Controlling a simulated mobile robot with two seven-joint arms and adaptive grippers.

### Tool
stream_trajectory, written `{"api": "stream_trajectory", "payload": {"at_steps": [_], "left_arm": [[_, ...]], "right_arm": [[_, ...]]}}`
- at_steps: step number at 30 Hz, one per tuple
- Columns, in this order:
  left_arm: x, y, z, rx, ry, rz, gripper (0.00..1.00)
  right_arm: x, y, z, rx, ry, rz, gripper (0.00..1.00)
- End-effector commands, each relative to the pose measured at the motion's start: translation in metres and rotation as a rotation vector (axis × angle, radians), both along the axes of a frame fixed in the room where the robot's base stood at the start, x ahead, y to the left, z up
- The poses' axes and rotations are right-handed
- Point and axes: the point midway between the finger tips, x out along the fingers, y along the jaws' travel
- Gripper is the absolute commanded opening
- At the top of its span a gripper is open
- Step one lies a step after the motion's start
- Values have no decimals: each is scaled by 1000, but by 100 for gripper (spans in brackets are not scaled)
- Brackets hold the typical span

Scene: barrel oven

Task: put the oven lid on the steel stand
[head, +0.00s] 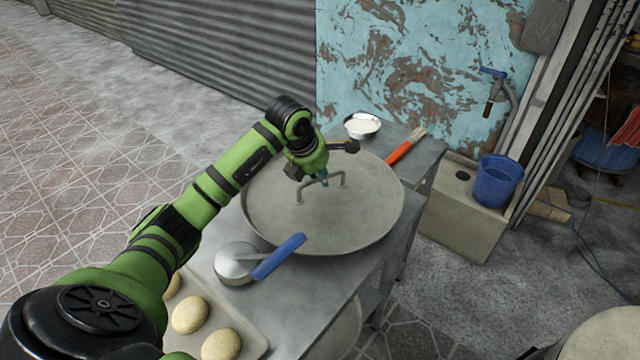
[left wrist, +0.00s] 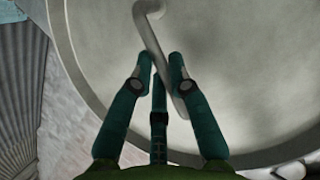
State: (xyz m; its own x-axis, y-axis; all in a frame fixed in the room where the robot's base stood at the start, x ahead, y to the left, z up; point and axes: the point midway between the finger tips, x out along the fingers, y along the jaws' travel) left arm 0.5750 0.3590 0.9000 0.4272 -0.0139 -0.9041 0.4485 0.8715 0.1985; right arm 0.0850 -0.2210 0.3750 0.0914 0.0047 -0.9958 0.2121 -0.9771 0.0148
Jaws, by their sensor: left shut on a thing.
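The oven lid (head: 300,225) is a large round grey metal disc with a bar handle (head: 343,180) on top. In the head view it is at the steel stand (head: 310,315), covering much of its top; whether it rests there or hangs just above, I cannot tell. My left gripper (head: 322,183) is over the lid with its fingers shut on the handle. In the left wrist view the fingers (left wrist: 163,75) close around the handle bar (left wrist: 160,50), above the lid's surface (left wrist: 240,70). My right gripper is not in view.
A round metal tool with a blue handle (head: 279,257) lies in front of the lid. A tray of dough balls (head: 190,314) is at the near left. A white bowl (head: 362,126) and an orange brush (head: 405,146) lie behind. A blue bucket (head: 499,181) stands right.

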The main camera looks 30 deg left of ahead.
Motion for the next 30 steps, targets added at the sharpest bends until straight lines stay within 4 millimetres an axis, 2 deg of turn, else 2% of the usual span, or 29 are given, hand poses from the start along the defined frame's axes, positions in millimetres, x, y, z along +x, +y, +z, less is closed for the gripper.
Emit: {"api": "stream_trajectory", "payload": {"at_steps": [7,14,15,16,17,26,30], "left_arm": [[0,-1,-30,-3,-1,1,0],[1,-1,-34,-1,-4,0,0],[0,-1,-36,-1,2,-1,22],[0,-1,-36,-1,2,-1,34],[0,-1,-36,-1,2,-1,42],[0,-1,-35,-1,2,-1,42],[-3,0,-28,1,-1,-1,42]], "right_arm": [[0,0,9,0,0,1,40],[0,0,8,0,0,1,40],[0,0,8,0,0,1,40],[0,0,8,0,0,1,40],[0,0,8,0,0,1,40],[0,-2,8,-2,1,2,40],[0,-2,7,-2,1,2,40]]}}
